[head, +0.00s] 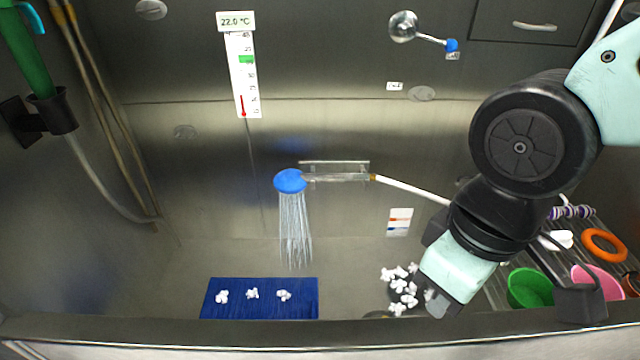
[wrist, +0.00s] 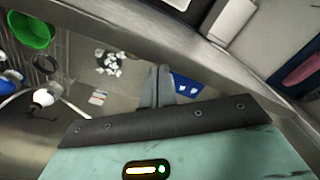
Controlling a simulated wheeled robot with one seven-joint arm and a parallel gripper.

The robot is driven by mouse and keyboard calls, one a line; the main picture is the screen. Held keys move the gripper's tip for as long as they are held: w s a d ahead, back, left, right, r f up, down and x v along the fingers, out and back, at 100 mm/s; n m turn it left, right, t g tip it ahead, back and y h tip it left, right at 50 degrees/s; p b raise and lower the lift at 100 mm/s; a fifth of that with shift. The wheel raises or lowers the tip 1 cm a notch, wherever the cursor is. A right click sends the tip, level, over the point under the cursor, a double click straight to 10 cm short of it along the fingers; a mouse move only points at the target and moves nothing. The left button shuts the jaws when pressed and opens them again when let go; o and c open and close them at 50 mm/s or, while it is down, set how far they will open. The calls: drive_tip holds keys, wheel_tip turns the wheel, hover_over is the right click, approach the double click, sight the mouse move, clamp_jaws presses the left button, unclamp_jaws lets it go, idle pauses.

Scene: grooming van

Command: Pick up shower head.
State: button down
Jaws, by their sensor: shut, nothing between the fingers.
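The shower head (head: 290,181) has a round blue face and a clear handle. Its handle lies level along a bracket (head: 335,164) on the steel back wall, and water streams down from the blue face. A white hose (head: 410,189) runs right from the handle and passes behind my arm. My gripper (head: 437,303) is low and to the right of the shower head, well apart from it, near the tub's front rim. In the wrist view my gripper (wrist: 157,86) shows its fingers together and empty. I cannot make out the shower head clearly in the wrist view.
A blue mat (head: 260,311) with white tufts lies on the tub floor. More white tufts (head: 403,284) lie beside my gripper. A rack at right holds a green bowl (head: 530,289), a pink bowl (head: 603,281) and an orange ring (head: 604,245). A thermometer (head: 243,75) hangs above.

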sight(332, 174)
drive_tip(key=c, duration=2.1)
unclamp_jaws()
drive_tip(key=shift+c, duration=0.2)
